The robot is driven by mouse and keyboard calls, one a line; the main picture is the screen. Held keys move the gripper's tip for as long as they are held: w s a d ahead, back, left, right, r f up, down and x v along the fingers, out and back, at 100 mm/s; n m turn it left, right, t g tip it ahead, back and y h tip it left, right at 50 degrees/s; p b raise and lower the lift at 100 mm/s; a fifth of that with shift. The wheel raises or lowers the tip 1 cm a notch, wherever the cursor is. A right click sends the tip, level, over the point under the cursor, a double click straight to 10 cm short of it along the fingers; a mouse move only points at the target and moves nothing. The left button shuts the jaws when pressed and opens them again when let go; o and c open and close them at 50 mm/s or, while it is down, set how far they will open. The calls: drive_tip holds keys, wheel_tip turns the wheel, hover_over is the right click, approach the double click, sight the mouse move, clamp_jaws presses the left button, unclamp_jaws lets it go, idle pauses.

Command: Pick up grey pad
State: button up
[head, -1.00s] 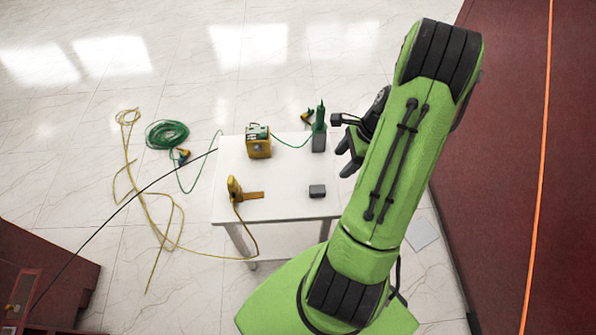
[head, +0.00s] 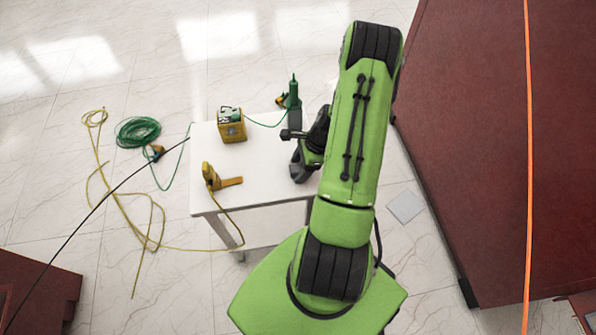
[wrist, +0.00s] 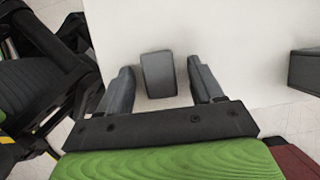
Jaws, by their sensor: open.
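The grey pad (wrist: 158,75) is a small dark grey block on the white table (wrist: 225,25). In the wrist view it lies between the two fingers of my gripper (wrist: 160,82), with a gap on each side. The fingers are open and apart from it. In the head view my gripper (head: 300,172) is over the right part of the table (head: 215,150), and my arm and gripper hide the pad there.
A yellow device (head: 231,125) stands at the table's back. A green tool (head: 292,94) stands on a grey block at the back right. A yellow clamp-like tool (head: 211,177) with a cable is at the front left. Red cabinets (head: 470,150) are on the right.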

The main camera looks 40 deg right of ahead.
sight(300, 168)
drive_tip(key=shift+r, duration=0.1)
drive_tip(key=shift+c, duration=0.2)
drive_tip(key=c, duration=1)
wheel_tip(300, 168, up, 10)
drive_tip(key=p, duration=0.3)
drive_tip(key=o, duration=0.4)
drive_tip(key=c, duration=0.3)
